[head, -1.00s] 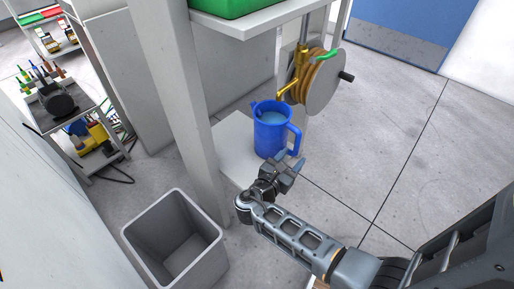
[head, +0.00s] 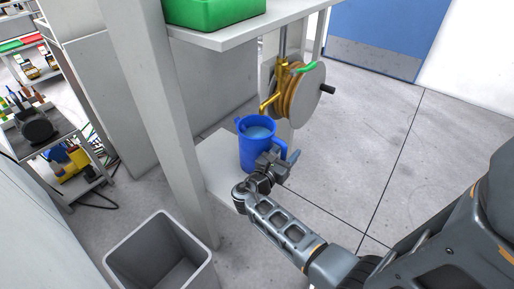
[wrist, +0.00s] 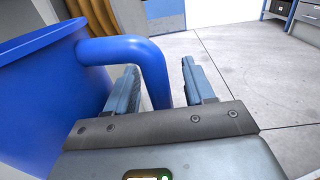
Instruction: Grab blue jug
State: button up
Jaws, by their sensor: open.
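The blue jug (head: 254,149) stands upright on a low white shelf (head: 222,160) under a brass tap (head: 268,104), with liquid inside. Its handle is on the right side. My gripper (head: 285,160) is at the handle side of the jug. In the wrist view the jug's body (wrist: 45,100) fills the left, and its handle (wrist: 150,62) comes down between the two open fingers of my gripper (wrist: 163,88). The handle looks nearer the left finger. The lower end of the handle is hidden behind the gripper body.
A hose reel (head: 300,92) hangs just above and behind the jug. A white upper shelf (head: 240,32) with a green crate (head: 215,10) is overhead. A white post (head: 165,120) stands left of the jug, and a grey bin (head: 160,255) stands at the lower left. Floor at right is clear.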

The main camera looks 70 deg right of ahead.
grip_shut()
dwell(0.5)
dwell(0.8)
jog(key=shift+r, duration=0.2)
